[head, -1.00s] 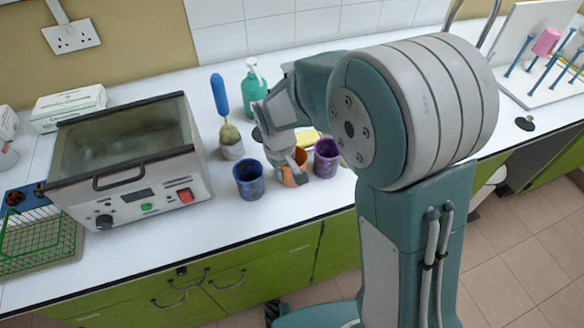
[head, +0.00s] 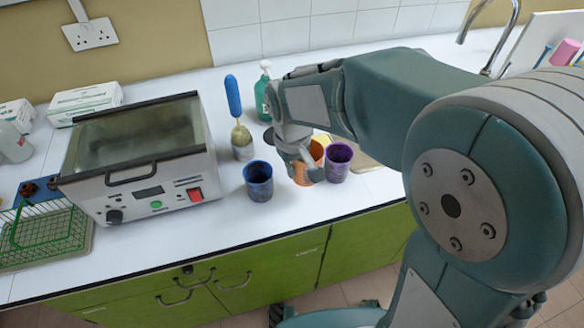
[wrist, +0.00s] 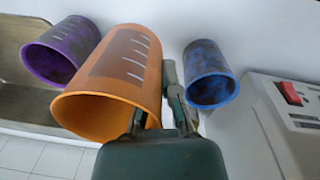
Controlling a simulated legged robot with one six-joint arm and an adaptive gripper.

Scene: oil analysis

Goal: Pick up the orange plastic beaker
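The orange plastic beaker (head: 315,153) is between the blue and purple beakers on the white bench, partly hidden behind my gripper (head: 303,172). In the wrist view the orange beaker (wrist: 125,70) is large and close, its mouth toward the camera, with pale graduation marks. My gripper (wrist: 155,112) is at its right side: one finger overlaps the mouth and the other is outside the wall, so the fingers look closed on the rim wall. The beaker's base is hidden in the head view, and I cannot tell clearly whether it is off the bench.
A blue beaker (head: 258,182) is close on the left and a purple beaker (head: 338,163) close on the right. A brush with a blue handle (head: 233,97) and a green bottle (head: 263,97) stand behind. A water bath (head: 150,165) is further left. The bench front is clear.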

